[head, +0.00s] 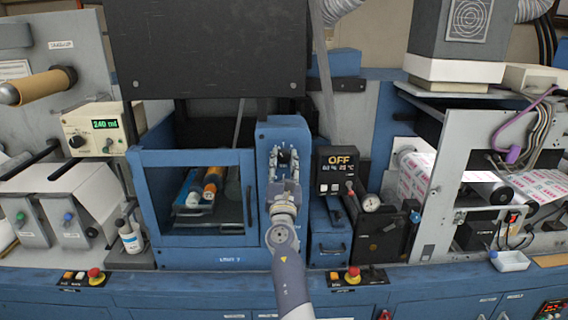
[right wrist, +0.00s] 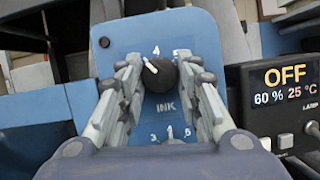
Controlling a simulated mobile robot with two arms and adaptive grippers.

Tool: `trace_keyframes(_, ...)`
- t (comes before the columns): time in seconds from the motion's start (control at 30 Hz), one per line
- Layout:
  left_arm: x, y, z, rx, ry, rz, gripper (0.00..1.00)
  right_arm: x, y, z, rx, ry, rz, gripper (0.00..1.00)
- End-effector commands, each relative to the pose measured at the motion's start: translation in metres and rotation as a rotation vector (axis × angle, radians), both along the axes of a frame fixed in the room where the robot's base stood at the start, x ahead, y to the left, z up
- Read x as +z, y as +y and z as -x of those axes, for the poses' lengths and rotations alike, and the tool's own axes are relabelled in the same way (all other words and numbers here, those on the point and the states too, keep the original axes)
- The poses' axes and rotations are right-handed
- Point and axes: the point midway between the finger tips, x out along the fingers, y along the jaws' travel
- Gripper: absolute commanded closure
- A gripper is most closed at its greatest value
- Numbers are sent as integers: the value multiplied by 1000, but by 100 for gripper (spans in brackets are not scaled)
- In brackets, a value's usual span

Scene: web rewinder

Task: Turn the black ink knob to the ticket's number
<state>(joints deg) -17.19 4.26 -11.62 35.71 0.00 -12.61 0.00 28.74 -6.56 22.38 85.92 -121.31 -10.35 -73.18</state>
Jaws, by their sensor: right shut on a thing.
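The black ink knob (right wrist: 160,76) sits on a blue panel (right wrist: 190,30) with the word INK under it. Its white pointer mark points up and to the left, close to the number 4 above it. More small numbers show lower on the panel, partly between the fingers. My right gripper (right wrist: 160,90) is shut on the knob, one finger on each side. In the head view my right gripper (head: 284,160) reaches up to the blue panel (head: 284,130) and hides much of the knob. I cannot make out a ticket. My left gripper is not in view.
A black display box (head: 336,172) reading OFF stands just right of the panel. A blue-framed window (head: 192,240) with rollers behind it is on the left. A pressure gauge (head: 370,202) and red stop buttons (head: 353,275) are nearby.

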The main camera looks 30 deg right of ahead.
Motion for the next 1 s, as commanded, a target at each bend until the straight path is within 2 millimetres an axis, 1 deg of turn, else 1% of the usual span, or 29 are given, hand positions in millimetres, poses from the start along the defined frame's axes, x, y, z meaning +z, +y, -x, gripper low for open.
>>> trace_keyframes(0.27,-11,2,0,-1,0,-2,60,0,2,-2,2,-113,-180,92)
trace_keyframes(1.0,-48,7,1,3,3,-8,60,4,6,-4,4,-480,-777,92)
